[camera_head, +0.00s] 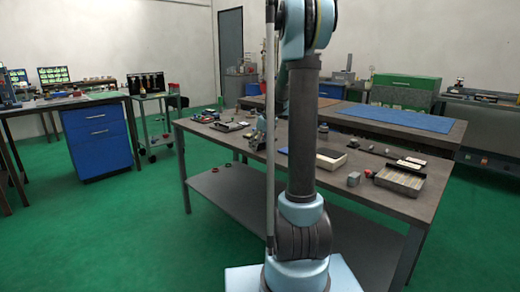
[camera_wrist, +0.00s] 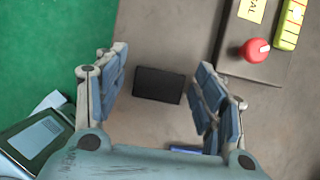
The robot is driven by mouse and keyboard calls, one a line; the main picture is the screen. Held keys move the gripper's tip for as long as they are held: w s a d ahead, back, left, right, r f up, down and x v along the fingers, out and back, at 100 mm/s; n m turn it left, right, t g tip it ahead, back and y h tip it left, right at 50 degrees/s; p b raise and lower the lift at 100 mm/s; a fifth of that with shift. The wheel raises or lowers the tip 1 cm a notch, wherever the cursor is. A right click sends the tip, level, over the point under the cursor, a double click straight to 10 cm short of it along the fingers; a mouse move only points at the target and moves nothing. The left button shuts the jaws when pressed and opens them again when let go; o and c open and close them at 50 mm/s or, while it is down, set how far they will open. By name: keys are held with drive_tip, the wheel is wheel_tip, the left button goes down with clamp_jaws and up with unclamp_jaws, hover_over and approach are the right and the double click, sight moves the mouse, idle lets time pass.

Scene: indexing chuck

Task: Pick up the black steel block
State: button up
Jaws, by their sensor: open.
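The black steel block (camera_wrist: 159,85) lies flat on the grey-brown table top in the wrist view. It sits ahead of and between the two fingers of my gripper (camera_wrist: 155,88), with free space on either side of it. My gripper is open and empty, with blue-padded fingers spread apart. The gap in height between the fingers and the block cannot be told. In the head view my arm stands in front of the workbench (camera_head: 395,198), and I cannot make out the block there.
A dark device (camera_wrist: 40,135) is at lower left, near the table edge. A blue item (camera_wrist: 186,149) shows beside the right finger.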

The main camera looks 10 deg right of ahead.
clamp_jaws()
